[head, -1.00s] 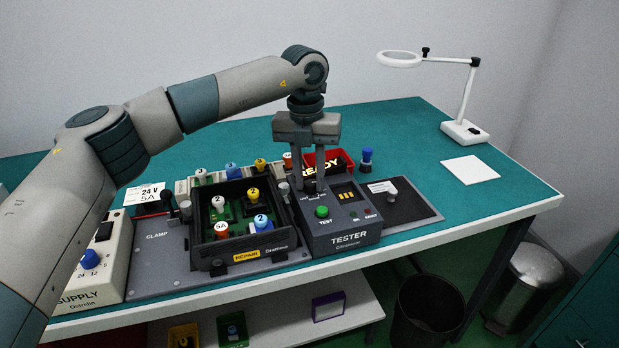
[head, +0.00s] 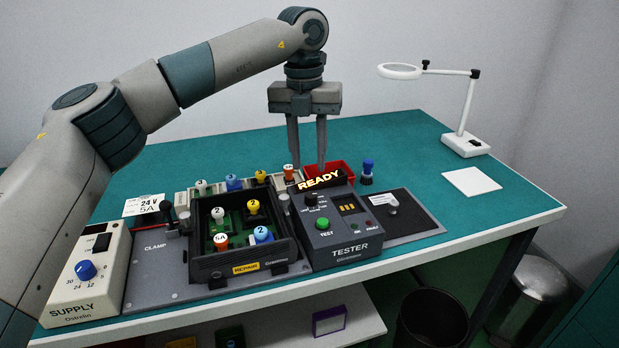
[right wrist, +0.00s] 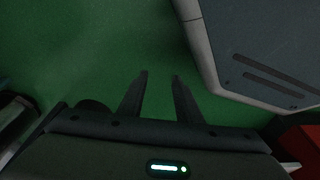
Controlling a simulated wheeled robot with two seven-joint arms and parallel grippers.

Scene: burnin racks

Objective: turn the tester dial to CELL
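The grey tester (head: 345,247) stands on the bench, right of the repair tray, under a lit READY sign (head: 320,180). Its small black dial (head: 311,199) is above the green TEST button (head: 322,224). The dial's markings are too small to read, so I cannot tell its setting. My left gripper (head: 307,166) points down above and behind the dial, its fingers apart with nothing between them, not touching the dial. My right gripper shows only in the right wrist view (right wrist: 160,75). Its fingers are apart and empty over green floor.
The black repair tray (head: 247,269) holds several coloured modules. The supply box (head: 88,270) is at the left. A red bin (head: 343,170) and a blue-topped piece (head: 367,170) are behind the tester. A magnifier lamp (head: 466,143) stands at the right.

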